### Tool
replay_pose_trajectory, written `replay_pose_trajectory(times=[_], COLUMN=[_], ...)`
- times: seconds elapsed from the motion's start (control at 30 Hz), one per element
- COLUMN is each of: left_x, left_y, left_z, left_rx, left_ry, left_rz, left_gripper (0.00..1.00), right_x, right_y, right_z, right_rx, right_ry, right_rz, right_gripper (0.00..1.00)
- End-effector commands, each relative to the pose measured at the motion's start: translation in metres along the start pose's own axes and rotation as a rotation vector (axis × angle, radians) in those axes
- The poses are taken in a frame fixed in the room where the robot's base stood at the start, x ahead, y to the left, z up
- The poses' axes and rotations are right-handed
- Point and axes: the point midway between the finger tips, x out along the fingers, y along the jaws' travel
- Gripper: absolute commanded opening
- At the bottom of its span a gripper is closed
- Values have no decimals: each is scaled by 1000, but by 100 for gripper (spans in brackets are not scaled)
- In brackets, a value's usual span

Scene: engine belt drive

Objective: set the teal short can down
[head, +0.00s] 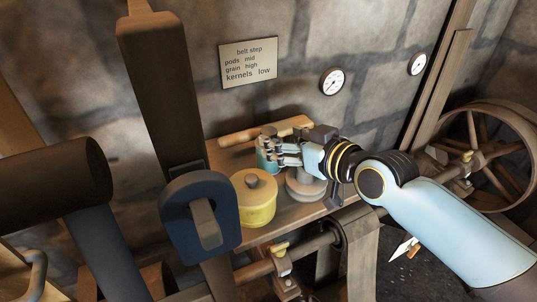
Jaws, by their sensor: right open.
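The teal short can (264,161) is at the back of a wooden shelf (238,160), behind a yellow lidded pot. It looks upright, but its base is partly hidden, so its contact with the shelf is not clear. My right gripper (277,151) reaches in from the right. Its fingers are open at the can's right side, overlapping part of it in the picture; whether they touch it I cannot tell. My left gripper is not in view.
The yellow pot (256,205) stands in front of the can. A grey round-based object (304,187) stands below my right gripper. A wooden roller (240,138) lies along the back. A dark upright beam (163,90) rises left of the shelf. A spoked wheel (490,150) is at right.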

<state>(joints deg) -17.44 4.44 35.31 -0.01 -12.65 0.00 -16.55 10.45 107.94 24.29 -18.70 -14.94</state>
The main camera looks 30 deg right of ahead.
Motion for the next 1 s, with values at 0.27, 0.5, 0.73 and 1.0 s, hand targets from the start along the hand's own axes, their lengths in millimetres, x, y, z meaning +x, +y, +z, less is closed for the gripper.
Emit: replay_pose_trajectory(times=[0.27,0.5,0.73,1.0], left_x=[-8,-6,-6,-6], left_y=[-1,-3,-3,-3], left_z=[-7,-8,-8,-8], left_rx=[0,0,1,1], left_ry=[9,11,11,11], left_rz=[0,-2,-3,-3], left_gripper=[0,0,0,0], right_x=[35,55,54,54], right_y=[-4,-3,-3,-3], right_z=[-9,-6,-6,-6], right_rx=[3,-1,-1,-1], right_ry=[1,-1,-1,-1], right_rz=[0,-1,-1,-1], right_gripper=[66,66,58,23])
